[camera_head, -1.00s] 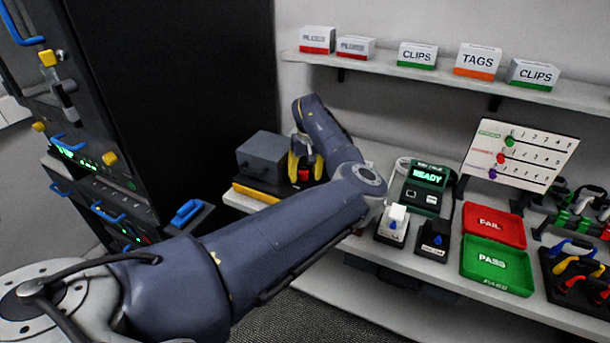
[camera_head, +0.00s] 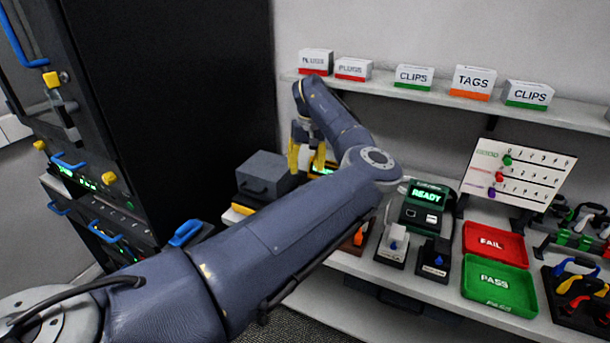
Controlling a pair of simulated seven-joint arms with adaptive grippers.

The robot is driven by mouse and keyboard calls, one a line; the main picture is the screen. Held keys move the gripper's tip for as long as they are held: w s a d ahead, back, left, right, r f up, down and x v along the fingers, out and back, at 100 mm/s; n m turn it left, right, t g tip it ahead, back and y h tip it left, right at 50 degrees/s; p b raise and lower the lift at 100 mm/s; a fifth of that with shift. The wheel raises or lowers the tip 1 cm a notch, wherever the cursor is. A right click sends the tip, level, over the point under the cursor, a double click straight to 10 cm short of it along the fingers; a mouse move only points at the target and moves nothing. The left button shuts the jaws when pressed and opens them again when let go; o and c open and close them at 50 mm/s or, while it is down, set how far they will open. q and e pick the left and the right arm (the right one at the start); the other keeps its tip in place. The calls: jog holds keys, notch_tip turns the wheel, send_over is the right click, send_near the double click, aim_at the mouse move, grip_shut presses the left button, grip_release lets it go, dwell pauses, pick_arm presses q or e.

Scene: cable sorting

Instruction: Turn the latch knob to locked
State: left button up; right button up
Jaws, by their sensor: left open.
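My left gripper (camera_head: 306,160) is open, its two yellow fingers pointing down and apart. It hangs in the air just right of the dark grey box at the back of the bench. Nothing shows held between the fingers. I cannot make out the latch knob for sure; my left forearm covers the bench just below and in front of the gripper. A small lit panel (camera_head: 326,169) shows partly behind the fingers. My right gripper is out of view.
The grey box (camera_head: 268,174) stands left of the gripper. A READY tester (camera_head: 427,196), a red FAIL tray (camera_head: 494,242) and a green PASS tray (camera_head: 497,284) are on the right. A shelf (camera_head: 430,96) with labelled boxes runs above. A dark cabinet (camera_head: 165,110) stands left.

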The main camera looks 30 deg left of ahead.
pick_arm(q)
jog(key=shift+r, duration=0.4)
